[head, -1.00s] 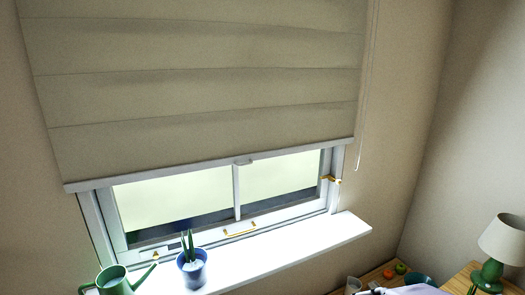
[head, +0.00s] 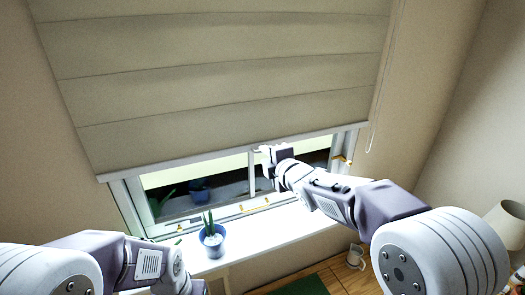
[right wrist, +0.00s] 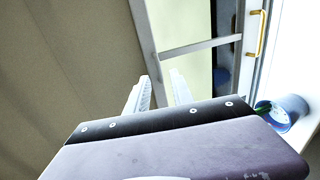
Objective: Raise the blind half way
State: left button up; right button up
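The beige blind (head: 225,75) hangs over the upper part of the window in the head view, its pale bottom bar (head: 200,163) level with the upper part of the glass. My right gripper (head: 264,152) is at the bar, near the middle of the window. In the right wrist view its two fingers (right wrist: 160,93) stand apart, with the bar (right wrist: 147,40) running toward the gap between them. The small pull tab under the bar is hidden by the gripper. My left arm shows at the lower left, but its gripper is out of view.
A white sill (head: 270,232) holds a blue plant pot (head: 212,240). A brass window handle (head: 254,206) and latch (head: 342,158) are on the frame. A cord (head: 378,95) hangs at the right. A lamp (head: 508,228) stands at far right.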

jog(key=x, duration=0.3)
jog(key=shift+w+a+f+p, duration=0.1)
jog(key=shift+w+p, duration=0.15)
jog(key=shift+p, duration=0.1)
jog(key=shift+s, duration=0.1)
grip_shut()
dwell(1.0)
